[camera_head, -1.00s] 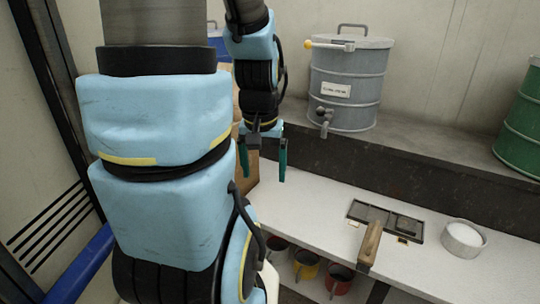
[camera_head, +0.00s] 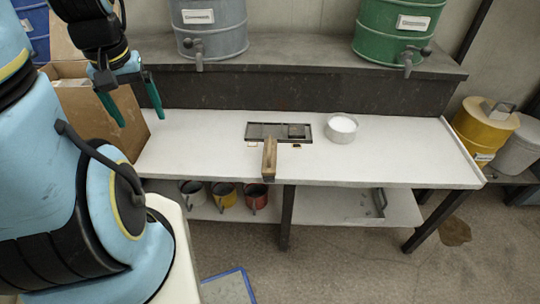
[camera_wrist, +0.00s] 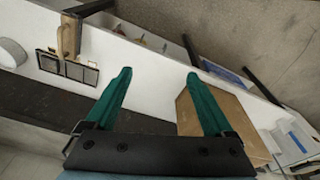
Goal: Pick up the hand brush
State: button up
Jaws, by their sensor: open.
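A brown wooden-handled tool (camera_head: 269,158), which looks like the hand brush, lies at the front middle of the white table. My gripper (camera_head: 140,121) is open, with two green fingers, at the left in the head view, well apart from the tool. In the wrist view the gap between the fingers (camera_wrist: 159,73) is empty.
A dark framed tray (camera_head: 262,131) lies behind the tool, with a white bowl (camera_head: 342,128) to its right. A cardboard box (camera_head: 118,130) stands by my gripper. Grey (camera_head: 212,28) and green (camera_head: 396,25) drums stand on the back ledge. Several mugs (camera_head: 223,195) sit on the lower shelf.

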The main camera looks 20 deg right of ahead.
jog(key=shift+o, duration=0.4)
jog(key=m+y+p, duration=0.1)
jog(key=m+y, duration=0.1)
jog(key=m, duration=0.2)
send_over(274, 155)
jog(key=shift+g, duration=0.4)
notch_tip(274, 155, down, 21)
jog(key=shift+f, duration=0.1)
jog(key=shift+w+a+f+p, duration=0.15)
jog(key=shift+f+p, duration=0.25)
jog(key=shift+f, duration=0.6)
jog(key=shift+w+a+f+p, duration=0.1)
jog(key=shift+f+p, duration=0.25)
jog(key=shift+f, duration=0.7)
jog(key=shift+w+a+f+p, duration=0.15)
jog(key=shift+f+p, duration=0.25)
jog(key=shift+f, duration=0.6)
